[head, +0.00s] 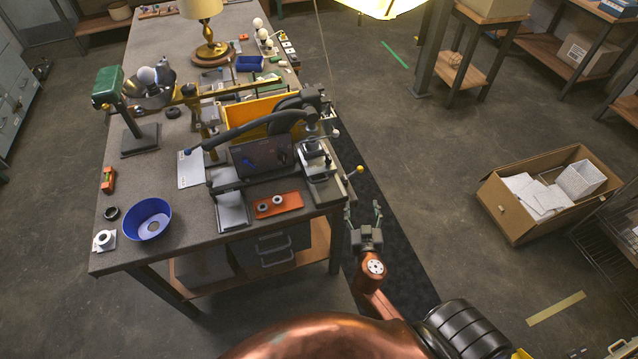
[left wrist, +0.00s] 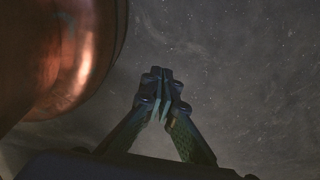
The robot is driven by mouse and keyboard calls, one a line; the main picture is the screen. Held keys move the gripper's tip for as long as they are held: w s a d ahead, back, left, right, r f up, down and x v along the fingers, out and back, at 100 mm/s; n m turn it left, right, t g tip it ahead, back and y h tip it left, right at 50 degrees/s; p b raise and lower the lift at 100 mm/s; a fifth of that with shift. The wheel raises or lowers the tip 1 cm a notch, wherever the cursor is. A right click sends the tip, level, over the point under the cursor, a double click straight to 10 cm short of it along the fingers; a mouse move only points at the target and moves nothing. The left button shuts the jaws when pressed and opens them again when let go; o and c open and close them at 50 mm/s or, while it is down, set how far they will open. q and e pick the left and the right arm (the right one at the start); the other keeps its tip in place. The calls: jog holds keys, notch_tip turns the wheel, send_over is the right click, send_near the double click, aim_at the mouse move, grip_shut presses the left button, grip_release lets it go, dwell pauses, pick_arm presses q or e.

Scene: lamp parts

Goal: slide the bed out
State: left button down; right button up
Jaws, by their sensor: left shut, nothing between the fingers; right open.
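A dark bench machine (head: 262,160) stands at the table's front right part, with a long curved black lever (head: 255,128) across its top. A light metal block assembly (head: 316,160) sits at its right end, and a rod with a yellow knob (head: 359,169) sticks out past the table's right edge. I cannot tell which part is the bed. My right gripper (head: 363,212) is open and empty, off the table's right edge, below and apart from the knob. My left gripper (left wrist: 161,80) is shut and empty over bare floor; it is outside the head view.
On the grey table (head: 135,195) are a blue bowl (head: 148,219), an orange tray (head: 279,204) with small rings, a green-headed stand (head: 125,110) and a lamp (head: 208,30). A cardboard box (head: 515,220) stands on the floor at right. Floor between box and table is clear.

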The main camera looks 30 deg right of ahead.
notch_tip(320, 180, up, 5)
jog(key=w+a+t, duration=0.2)
jog(key=n+t+y, duration=0.2)
jog(key=n+y, duration=0.1)
jog(key=y, duration=0.1)
send_near(320, 180)
jog(key=shift+w+d+f, duration=0.2)
jog(key=shift+w, duration=0.3)
jog(key=shift+w+d+f, duration=0.2)
jog(key=shift+w+d, duration=0.05)
jog(key=shift+w, duration=0.3)
jog(key=shift+w+a+t, duration=0.15)
jog(key=shift+w+t, duration=0.15)
jog(key=p+x, duration=0.1)
jog(key=x, duration=0.5)
jog(key=shift+f, duration=0.1)
pick_arm(q)
jog(key=shift+s+d+r+p, duration=0.1)
jog(key=shift+s+r+p, duration=0.2)
jog(key=shift+s+r, duration=0.3)
pick_arm(e)
jog(key=shift+w+d+f, duration=0.1)
jog(key=shift+w+d, duration=0.1)
jog(key=shift+w, duration=0.45)
jog(key=shift+c, duration=0.4)
